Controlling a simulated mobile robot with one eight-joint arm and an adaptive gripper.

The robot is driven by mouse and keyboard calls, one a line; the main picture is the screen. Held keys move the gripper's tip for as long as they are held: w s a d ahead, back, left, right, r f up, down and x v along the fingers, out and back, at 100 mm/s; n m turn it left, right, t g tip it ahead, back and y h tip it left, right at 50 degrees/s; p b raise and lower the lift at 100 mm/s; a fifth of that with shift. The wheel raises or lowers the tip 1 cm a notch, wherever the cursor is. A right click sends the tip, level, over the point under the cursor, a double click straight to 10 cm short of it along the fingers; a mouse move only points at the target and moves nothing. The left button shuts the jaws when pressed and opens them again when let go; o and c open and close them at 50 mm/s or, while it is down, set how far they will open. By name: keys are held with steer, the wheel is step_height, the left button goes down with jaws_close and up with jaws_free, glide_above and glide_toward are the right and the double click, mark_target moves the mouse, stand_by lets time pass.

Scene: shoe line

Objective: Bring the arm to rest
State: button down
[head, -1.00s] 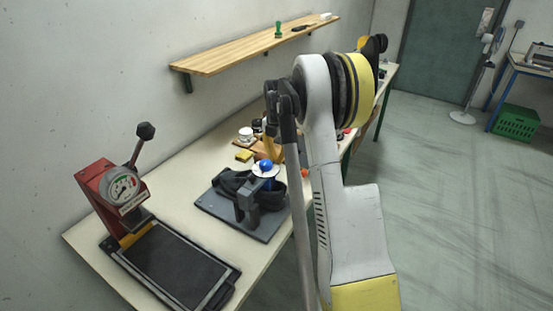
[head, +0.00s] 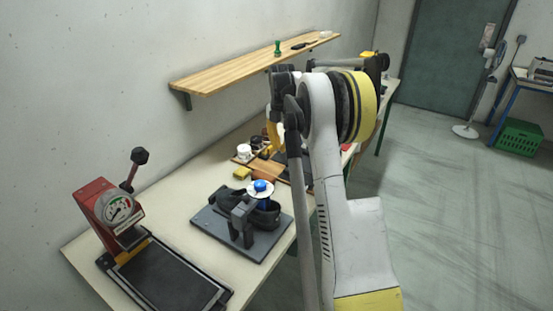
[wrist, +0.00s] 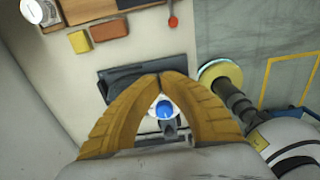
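My arm stands in the head view, its white link (head: 350,225) rising to a joint with a yellow band (head: 362,105). My gripper (wrist: 160,75) shows in the wrist view as two yellow fingers whose tips meet. It is shut, with nothing seen held between the tips. A yellow finger part (head: 274,136) shows in the head view above the table, partly hidden by my arm. The blue knob (wrist: 165,109) of the shoe fixture shows through the gap between the fingers. The fixture's grey base plate (head: 210,224) carries a black shoe part (head: 264,216).
The red press with a gauge (head: 93,205) stands at the near left of the table (head: 172,212). A wooden shelf (head: 240,68) is on the wall above. A yellow block (head: 242,173) and small pots (head: 244,152) lie farther back. Open floor (head: 450,220) is to the right.

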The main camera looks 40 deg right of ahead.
steer(key=shift+w+d+r, duration=0.2)
steer(key=shift+d+r, duration=0.2)
steer(key=shift+r, duration=0.1)
steer(key=shift+d, duration=0.1)
